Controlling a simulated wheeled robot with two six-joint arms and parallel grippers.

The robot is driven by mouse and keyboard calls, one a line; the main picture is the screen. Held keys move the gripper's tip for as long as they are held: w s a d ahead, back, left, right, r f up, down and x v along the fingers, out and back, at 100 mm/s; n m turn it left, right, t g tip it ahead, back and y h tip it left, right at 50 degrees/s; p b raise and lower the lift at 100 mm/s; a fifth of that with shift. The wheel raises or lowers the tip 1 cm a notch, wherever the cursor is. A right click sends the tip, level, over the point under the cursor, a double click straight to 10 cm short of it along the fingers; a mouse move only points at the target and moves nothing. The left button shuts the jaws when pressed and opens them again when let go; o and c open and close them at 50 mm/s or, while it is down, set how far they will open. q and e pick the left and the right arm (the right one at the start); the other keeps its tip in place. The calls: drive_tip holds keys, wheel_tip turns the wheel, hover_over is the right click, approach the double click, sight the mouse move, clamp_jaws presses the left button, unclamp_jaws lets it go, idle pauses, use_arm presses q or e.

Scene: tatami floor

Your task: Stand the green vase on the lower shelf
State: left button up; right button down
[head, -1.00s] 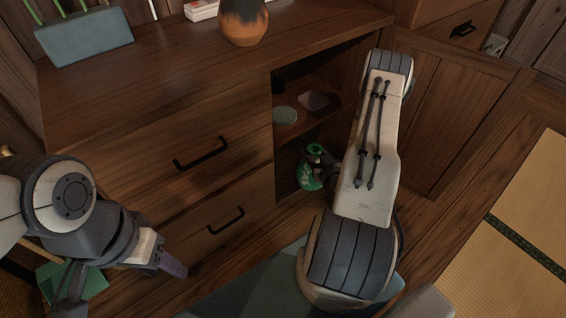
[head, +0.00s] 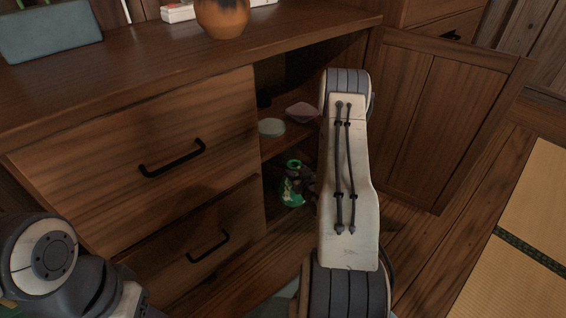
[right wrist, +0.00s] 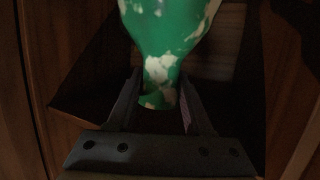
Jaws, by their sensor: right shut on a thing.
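The green vase (head: 291,192) with white patches is at the front of the open cabinet's dark lower compartment, below a middle shelf (head: 272,147). My right gripper (head: 306,182) is at the vase's right side, partly hidden by my own arm. In the right wrist view the fingers (right wrist: 160,100) are shut on the narrow neck of the vase (right wrist: 165,30), and its wide body points away from the gripper. Whether its base touches the lower shelf is hidden. Only part of my left arm shows at the lower left; its fingers are out of frame.
The middle shelf holds a pale green round dish (head: 271,127) and a pinkish dish (head: 302,112). The cabinet door (head: 440,120) stands open at the right. Closed drawers (head: 150,150) lie to the left. An orange-brown pot (head: 222,17) stands on the cabinet top.

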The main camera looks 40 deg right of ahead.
drive_tip(key=b+x, duration=0.7)
drive_tip(key=x, duration=0.4)
drive_tip(key=shift+s+d, duration=0.1)
drive_tip(key=shift+f, duration=0.15)
drive_tip(key=c, duration=0.7)
unclamp_jaws()
drive_tip(key=shift+f, duration=0.2)
drive_tip(key=o, duration=0.4)
